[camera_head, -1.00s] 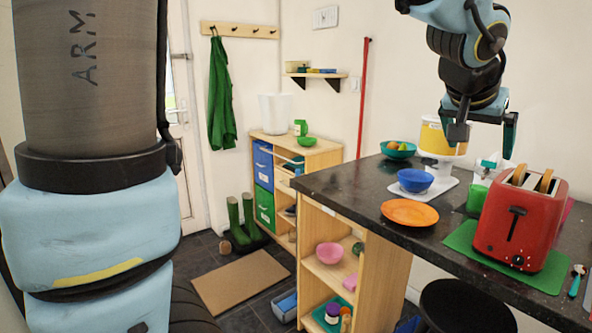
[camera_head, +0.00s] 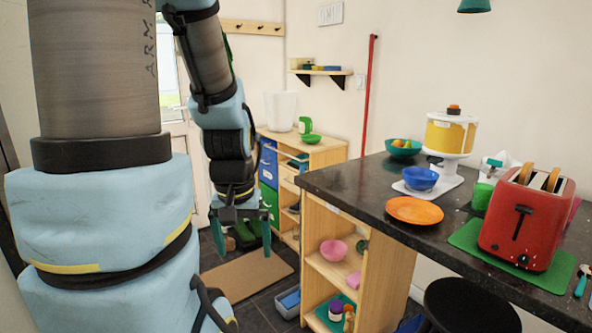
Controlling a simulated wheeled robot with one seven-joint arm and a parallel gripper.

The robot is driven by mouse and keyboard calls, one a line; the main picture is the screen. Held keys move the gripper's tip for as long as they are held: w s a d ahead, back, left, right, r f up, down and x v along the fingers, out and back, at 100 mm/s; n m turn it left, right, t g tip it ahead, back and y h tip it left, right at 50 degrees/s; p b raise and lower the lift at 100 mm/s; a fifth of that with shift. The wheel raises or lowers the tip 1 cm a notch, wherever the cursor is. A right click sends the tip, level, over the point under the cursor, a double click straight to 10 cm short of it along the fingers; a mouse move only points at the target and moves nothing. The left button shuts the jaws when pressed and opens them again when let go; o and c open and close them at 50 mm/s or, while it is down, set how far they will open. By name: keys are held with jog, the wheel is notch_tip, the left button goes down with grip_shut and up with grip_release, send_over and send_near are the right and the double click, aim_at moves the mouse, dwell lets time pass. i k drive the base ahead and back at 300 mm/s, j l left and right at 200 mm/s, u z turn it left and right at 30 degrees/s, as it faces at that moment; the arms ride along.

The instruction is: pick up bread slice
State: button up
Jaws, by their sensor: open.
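Two bread slices stand upright in the slots of a red toaster (camera_head: 528,222) on the right side of the dark counter. The left bread slice (camera_head: 525,172) and the right bread slice (camera_head: 552,180) show only their top edges above the slots. The rest of each is hidden inside. My gripper (camera_head: 242,236) is at the centre left, pointing down with its green fingers apart. It is empty and far to the left of the toaster, in front of the low shelf unit.
The counter (camera_head: 345,187) also holds an orange plate (camera_head: 414,211), a blue bowl (camera_head: 420,178), a teal bowl with fruit (camera_head: 403,148) and a yellow-and-white appliance (camera_head: 450,133). A green mat (camera_head: 470,238) lies under the toaster. A black stool (camera_head: 470,306) stands in front.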

aim_at(527, 171)
jog(key=z, duration=1.5)
